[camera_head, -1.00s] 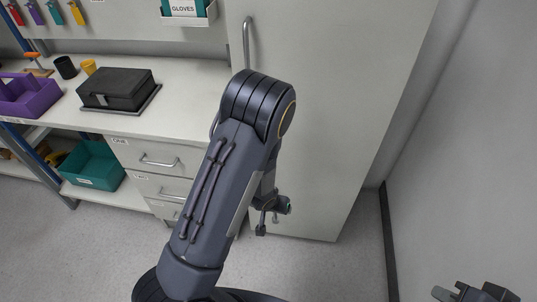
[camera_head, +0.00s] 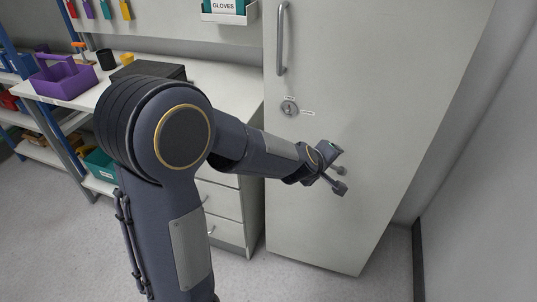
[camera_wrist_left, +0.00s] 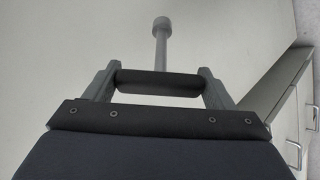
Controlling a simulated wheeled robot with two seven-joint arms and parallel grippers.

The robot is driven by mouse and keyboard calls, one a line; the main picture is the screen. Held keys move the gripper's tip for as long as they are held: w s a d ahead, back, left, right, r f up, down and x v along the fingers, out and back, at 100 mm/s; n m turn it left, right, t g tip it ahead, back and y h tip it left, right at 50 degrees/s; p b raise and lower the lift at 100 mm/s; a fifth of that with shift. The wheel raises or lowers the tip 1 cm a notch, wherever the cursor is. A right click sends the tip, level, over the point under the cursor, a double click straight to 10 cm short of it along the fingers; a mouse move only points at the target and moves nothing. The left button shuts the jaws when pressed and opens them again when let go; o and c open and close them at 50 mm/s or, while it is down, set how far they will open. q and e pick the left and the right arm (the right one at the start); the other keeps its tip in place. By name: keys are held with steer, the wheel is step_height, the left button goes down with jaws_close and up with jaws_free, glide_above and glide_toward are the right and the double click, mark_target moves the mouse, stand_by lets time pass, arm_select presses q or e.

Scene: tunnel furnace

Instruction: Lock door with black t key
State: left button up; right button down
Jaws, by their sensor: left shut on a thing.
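The door (camera_head: 400,90) is the tall pale grey cabinet front and appears closed. Its round lock (camera_head: 290,107), with small labels around it, is left of centre below the handle. My left gripper (camera_head: 335,180) is in front of the door, lower and to the right of the lock. In the left wrist view its fingers are shut on the black handle bar of the black t key (camera_wrist_left: 158,84). The key's grey shaft points away from the gripper, its round tip free and apart from the lock. My right gripper is not in view.
A vertical bar handle (camera_head: 281,40) is on the door above the lock. A worktop (camera_head: 222,92) to the left holds a purple caddy (camera_head: 65,78) and a black case, partly hidden by my arm. A wall (camera_head: 490,160) bounds the right side.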

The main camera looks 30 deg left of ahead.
arm_select(q)
steer(key=shift+a+r+n+t, duration=0.2)
steer(key=shift+r+n+t, duration=0.05)
steer(key=shift+n+t, duration=0.05)
steer(key=s+a+r+n+t+y+b, duration=0.4)
steer(key=s+a+r+n+y+b, duration=0.3)
steer(key=s+a+n+y+b, duration=0.4)
steer(key=w+a+b, duration=0.1)
steer(key=w, duration=0.5)
steer(key=shift+w+a+f+y+b, duration=0.15)
steer(key=shift+w+a+y+b, duration=0.15)
steer(key=shift+b, duration=0.1)
steer(key=shift+w, duration=0.45)
stand_by(1.1)
steer(key=shift+w+a, duration=0.1)
steer(key=shift+w, duration=0.25)
steer(key=shift+w+a+b, duration=0.1)
steer(key=shift+w+b, duration=0.2)
steer(key=shift+w, duration=0.15)
stand_by(0.3)
